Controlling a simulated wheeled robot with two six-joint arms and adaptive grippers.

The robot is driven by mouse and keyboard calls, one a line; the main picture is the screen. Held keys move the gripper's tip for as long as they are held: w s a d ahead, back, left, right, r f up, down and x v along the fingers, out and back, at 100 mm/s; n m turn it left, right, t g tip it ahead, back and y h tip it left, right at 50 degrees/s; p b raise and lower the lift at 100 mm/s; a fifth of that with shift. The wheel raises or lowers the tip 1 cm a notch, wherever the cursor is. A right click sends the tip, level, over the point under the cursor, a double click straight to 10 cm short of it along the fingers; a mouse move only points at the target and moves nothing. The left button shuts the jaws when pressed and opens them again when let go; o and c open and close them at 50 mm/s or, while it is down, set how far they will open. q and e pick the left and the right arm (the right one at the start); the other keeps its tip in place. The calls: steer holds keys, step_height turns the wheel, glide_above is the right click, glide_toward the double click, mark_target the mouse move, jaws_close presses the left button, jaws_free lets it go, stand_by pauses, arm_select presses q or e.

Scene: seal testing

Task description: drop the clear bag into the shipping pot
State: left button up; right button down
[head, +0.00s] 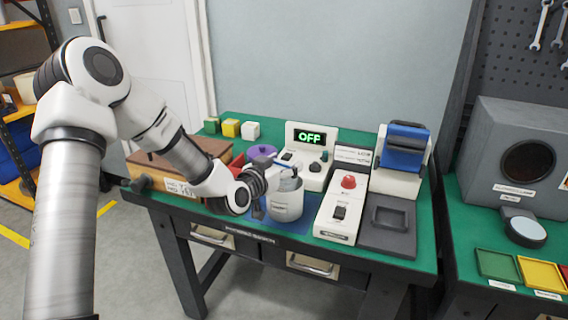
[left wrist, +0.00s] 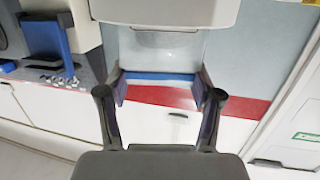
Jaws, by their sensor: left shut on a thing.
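The shipping pot (head: 285,207) is a light grey open cylinder on a blue mat near the front middle of the green bench. My left gripper (head: 287,178) is just over the pot's mouth, at its rim in the head view. In the left wrist view my left gripper (left wrist: 160,92) is shut on the clear bag (left wrist: 160,48). The bag is see-through, with a blue strip between the fingertips. In the head view the bag is too small and covered to make out clearly. How far it reaches into the pot cannot be told. My right gripper is out of view.
Right of the pot stand a white box with a red button (head: 348,181) and a dark tray (head: 390,218). Behind are an OFF display unit (head: 309,145) and a purple lid (head: 262,151). A wooden box (head: 165,172) stands left. Small coloured cubes (head: 231,128) sit at the back.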

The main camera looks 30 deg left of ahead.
arm_select(q)
steer(key=shift+f, duration=0.4)
steer(key=shift+r, duration=0.15)
stand_by(0.4)
steer(key=o, duration=1.2)
step_height(320, 180, up, 8)
steer(key=p, duration=0.6)
